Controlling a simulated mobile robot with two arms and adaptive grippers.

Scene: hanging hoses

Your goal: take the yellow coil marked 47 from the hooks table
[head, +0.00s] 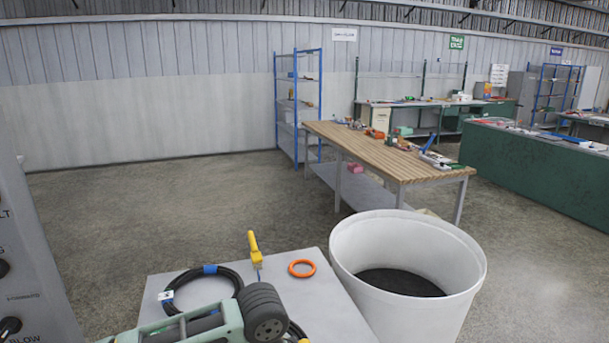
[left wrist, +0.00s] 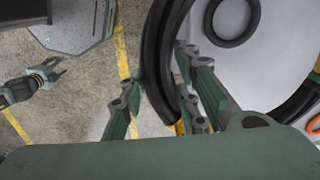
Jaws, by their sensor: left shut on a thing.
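I see no yellow coil and no mark 47 in either view. In the left wrist view my left gripper (left wrist: 160,100) is shut on a black hose coil (left wrist: 158,50), with one green finger on each side of the hose. In the head view my green left arm comes in at the bottom and its fingertips are hidden. A black coil (head: 172,284) with blue tape and a white tag lies on a grey table (head: 335,312). A yellow-handled piece (head: 254,246) stands up beside it. My right gripper (left wrist: 52,72) is small in the left wrist view.
An orange ring (head: 302,268) lies on the grey table. A large white bin (head: 347,255) stands at its right. A wooden workbench (head: 370,148) with small items is behind, near a blue shelf rack (head: 298,105). A grey cabinet (head: 25,265) is at the left. The floor beyond is clear.

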